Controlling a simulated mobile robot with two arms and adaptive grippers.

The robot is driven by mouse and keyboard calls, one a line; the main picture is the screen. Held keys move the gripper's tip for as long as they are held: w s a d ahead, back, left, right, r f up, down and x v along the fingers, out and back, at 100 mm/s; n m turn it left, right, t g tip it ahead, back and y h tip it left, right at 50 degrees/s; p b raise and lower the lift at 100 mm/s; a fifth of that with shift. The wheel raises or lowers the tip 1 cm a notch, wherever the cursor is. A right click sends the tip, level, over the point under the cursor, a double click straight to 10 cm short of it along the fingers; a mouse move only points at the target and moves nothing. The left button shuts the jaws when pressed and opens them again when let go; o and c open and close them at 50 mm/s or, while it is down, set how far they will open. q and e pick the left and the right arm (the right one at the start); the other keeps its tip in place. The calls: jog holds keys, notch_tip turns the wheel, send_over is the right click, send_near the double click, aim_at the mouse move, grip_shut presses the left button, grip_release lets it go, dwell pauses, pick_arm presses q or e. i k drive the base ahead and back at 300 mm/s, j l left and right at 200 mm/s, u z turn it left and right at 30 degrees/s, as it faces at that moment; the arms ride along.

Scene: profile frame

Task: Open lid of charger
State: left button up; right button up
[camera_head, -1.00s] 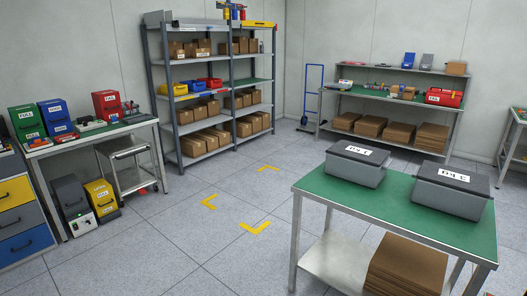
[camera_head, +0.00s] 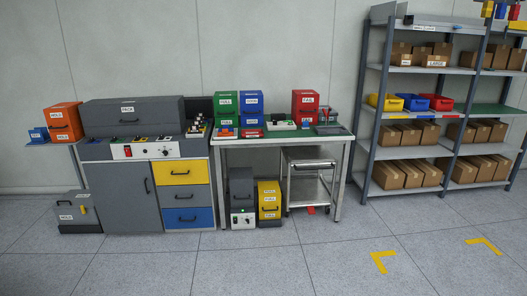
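I cannot tell for sure which thing is the charger. A long dark grey box (camera_head: 130,112) with a front handle and a white label sits on the grey cabinet at left; its top looks shut. A white control panel (camera_head: 145,150) with a red switch and knobs is below it. A small white unit with knobs (camera_head: 243,219) stands on the floor under the workbench, in front of a dark grey box (camera_head: 241,187). Neither of my grippers is in view.
A grey cabinet (camera_head: 116,194) has yellow, grey and blue drawers. Beside it stands a green-topped workbench (camera_head: 281,139) with coloured boxes, and a cart (camera_head: 311,187) under it. A shelf rack (camera_head: 375,120) holds cartons. A grey box (camera_head: 78,212) is on the floor at left. The front floor is clear.

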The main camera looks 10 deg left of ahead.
aim_at(155, 110)
jog(key=i+j+u, duration=0.4)
jog(key=i, duration=0.2)
jog(key=i+u, duration=0.45)
jog(key=i, duration=0.15)
jog(key=i+u, duration=0.4)
jog(key=i, duration=0.2)
jog(key=i+l+u, duration=0.3)
jog(key=i+u, duration=0.15)
jog(key=i, duration=0.15)
